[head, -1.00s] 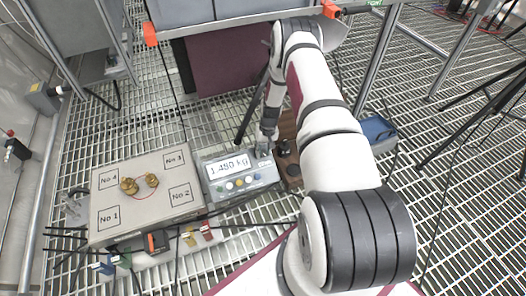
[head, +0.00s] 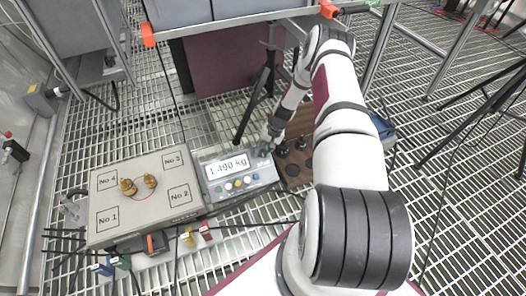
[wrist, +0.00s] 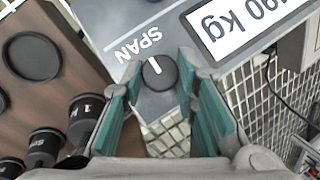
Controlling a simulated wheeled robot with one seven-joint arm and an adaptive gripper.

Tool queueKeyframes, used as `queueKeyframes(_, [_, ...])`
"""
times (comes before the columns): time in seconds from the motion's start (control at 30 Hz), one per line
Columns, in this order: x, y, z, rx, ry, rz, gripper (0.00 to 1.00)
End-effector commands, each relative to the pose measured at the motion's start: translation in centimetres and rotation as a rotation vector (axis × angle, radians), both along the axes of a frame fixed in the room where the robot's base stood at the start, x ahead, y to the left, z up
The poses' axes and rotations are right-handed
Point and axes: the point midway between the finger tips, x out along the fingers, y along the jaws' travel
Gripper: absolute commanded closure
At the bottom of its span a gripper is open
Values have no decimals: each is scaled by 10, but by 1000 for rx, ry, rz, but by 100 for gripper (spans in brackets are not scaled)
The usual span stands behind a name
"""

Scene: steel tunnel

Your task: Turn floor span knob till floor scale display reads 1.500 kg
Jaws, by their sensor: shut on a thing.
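The floor scale display (head: 228,166) reads 1.490 kg in the head view. Its last digits, "90 kg", show upside down in the wrist view (wrist: 238,22). The floor span knob (wrist: 159,72) is a dark round knob with a white pointer line, beside the label SPAN, at the corner of the grey display unit. My gripper (wrist: 158,78) has its teal-padded fingers on both sides of the knob and is shut on it. In the head view my gripper (head: 264,150) covers the knob at the right end of the display unit. Brass weights (head: 138,184) stand on the scale platform (head: 112,180).
A wooden block (head: 297,172) with black knobbed weights (wrist: 86,118) and round recesses stands right beside the display unit. Coloured buttons (head: 238,183) line the unit's front. A tripod (head: 262,85) and a table leg (head: 378,60) stand behind. Cables run over the grating.

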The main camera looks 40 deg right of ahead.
Motion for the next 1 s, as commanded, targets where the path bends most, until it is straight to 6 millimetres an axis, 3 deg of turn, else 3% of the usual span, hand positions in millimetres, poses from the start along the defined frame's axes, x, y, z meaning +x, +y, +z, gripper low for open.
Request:
queueKeyframes(0.17, [0,0,-1,-2,0,1,100])
queueKeyframes(0.2, [0,0,-1,-2,0,1,66])
queueKeyframes(0.27, [0,0,-1,-1,0,1,52])
queueKeyframes(0.67, [-1,-2,5,-2,0,1,52])
queueKeyframes(1.0, [-11,-19,63,-3,-1,-1,52])
